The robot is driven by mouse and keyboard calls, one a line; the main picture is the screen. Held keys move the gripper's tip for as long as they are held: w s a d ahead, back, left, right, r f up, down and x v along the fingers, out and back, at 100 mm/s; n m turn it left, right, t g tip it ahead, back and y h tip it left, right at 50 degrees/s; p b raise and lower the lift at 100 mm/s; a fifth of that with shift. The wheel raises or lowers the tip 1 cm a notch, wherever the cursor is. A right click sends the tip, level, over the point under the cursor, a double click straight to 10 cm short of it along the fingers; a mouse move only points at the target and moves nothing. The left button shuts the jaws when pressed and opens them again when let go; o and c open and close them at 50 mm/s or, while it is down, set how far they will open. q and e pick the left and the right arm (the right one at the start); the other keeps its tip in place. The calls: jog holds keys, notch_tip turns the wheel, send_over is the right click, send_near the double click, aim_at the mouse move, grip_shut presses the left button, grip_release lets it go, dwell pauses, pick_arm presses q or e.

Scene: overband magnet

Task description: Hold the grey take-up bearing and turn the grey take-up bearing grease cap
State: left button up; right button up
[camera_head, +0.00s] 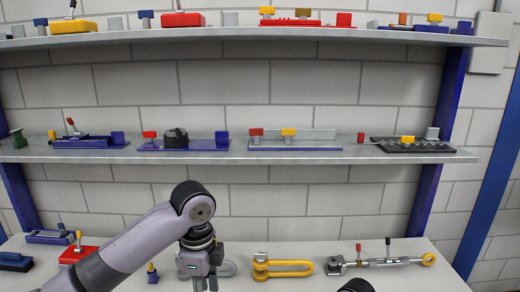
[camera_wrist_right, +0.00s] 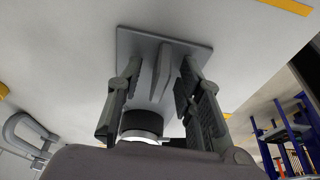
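In the right wrist view, a grey piece with a flat square plate (camera_wrist_right: 195,48) and upright ribs fills the middle; it looks like the grey take-up bearing. A dark round cap with a pale ring (camera_wrist_right: 140,124) sits close to the camera, probably the grease cap. My right gripper (camera_wrist_right: 162,68) is open, its fingers on either side of the ribbed part; contact is unclear. In the head view, my left gripper (camera_head: 203,284) points down at the bench's front, its tips near the lower edge; its opening cannot be told. The bearing is not seen in the head view.
A grey shackle-like part (camera_head: 228,268), a yellow link (camera_head: 290,268) and a turnbuckle-like rod (camera_head: 385,261) lie on the bench (camera_head: 325,247). Red (camera_head: 78,254) and blue (camera_head: 50,237) fixtures stand at left. Two loaded shelves (camera_head: 340,154) hang above.

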jog(key=a+p+v, duration=0.2)
jog(key=p+v, duration=0.7)
jog(key=v, duration=1)
jog(key=shift+r, duration=0.6)
